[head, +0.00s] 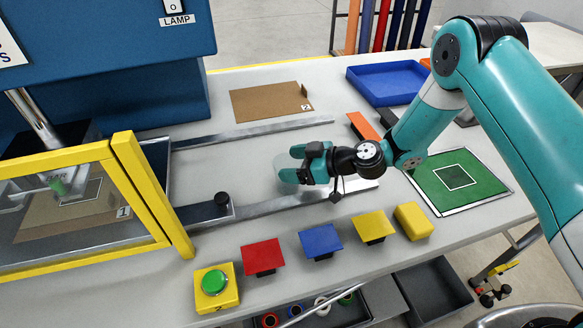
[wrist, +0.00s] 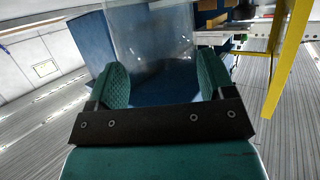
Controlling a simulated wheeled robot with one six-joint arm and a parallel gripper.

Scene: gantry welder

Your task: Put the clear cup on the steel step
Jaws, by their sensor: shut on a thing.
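The clear cup (head: 284,168) shows faintly at the tips of my gripper (head: 299,165) in the head view, above the grey table between two steel rails. In the wrist view the clear cup (wrist: 150,35) stands out between the two green finger pads of my gripper (wrist: 163,82), which is shut on it. The cup is see-through, so its edges are hard to make out. Long flat steel strips, a far one (head: 255,132) and a near one (head: 275,205), run along the table. I cannot tell which steel piece is the step.
A yellow-framed clear guard (head: 150,200) stands at left, by a blue machine (head: 110,70). Coloured plates and a green button (head: 214,282) line the front. A blue tray (head: 385,84) and green mat (head: 462,178) lie right.

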